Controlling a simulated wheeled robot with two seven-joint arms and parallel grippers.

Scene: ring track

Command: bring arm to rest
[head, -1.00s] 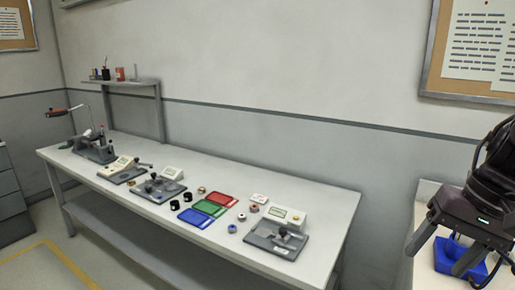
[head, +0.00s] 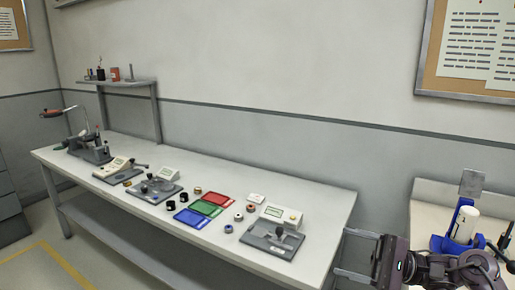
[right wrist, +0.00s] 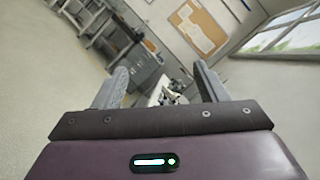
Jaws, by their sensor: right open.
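My right gripper (head: 352,254) is at the lower right of the head view, just off the right end of the long workbench (head: 330,205). Its two fingers are spread and point left, with nothing between them. In the right wrist view the fingers (right wrist: 158,88) stand apart and empty, facing the room. My left gripper is not in view.
The workbench holds a red tray (head: 219,198), a green tray (head: 207,208), a blue tray (head: 190,218), several small rings and a gauge device (head: 272,240). A second table at right bears a blue holder with a white bottle (head: 464,224). A shelf (head: 117,82) stands at the back left.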

